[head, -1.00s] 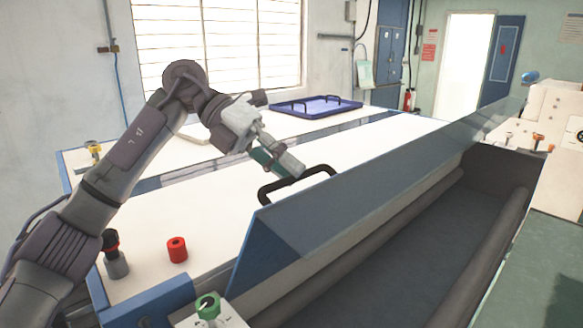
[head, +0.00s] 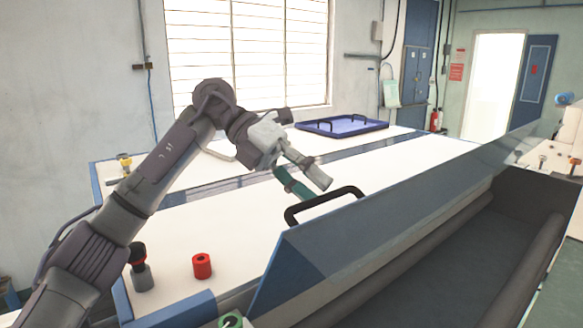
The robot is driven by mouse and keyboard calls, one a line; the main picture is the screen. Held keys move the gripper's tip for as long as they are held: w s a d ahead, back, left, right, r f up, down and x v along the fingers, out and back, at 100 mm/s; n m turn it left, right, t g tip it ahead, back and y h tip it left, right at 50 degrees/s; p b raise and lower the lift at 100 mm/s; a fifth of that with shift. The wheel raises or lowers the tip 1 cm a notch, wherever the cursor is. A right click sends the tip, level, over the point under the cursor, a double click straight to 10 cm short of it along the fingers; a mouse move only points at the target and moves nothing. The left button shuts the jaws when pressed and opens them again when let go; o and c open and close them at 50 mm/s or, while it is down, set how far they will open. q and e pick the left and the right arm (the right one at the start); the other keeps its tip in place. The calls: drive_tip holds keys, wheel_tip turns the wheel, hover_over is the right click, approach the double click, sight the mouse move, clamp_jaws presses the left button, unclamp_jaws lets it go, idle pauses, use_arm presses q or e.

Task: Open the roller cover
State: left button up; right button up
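The roller cover (head: 375,225) is a long blue-grey panel that stands tilted up. The trough with dark rollers (head: 525,265) behind it is exposed. A black handle (head: 292,214) is fixed on the cover's near-left part, at its upper edge. My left gripper (head: 316,190) is just above and left of the handle. Its grey and green fingers are spread, with nothing visible between them. It looks apart from the handle. My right gripper is out of view.
A white table top (head: 230,215) lies left of the cover. It bears a red spool (head: 202,266), a black-and-grey knob (head: 140,268) and a blue tray (head: 343,125) at the back. A green knob (head: 230,320) is at the bottom edge.

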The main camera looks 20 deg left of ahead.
use_arm(q)
drive_tip(key=v, duration=1.1)
drive_tip(key=shift+a, duration=0.4)
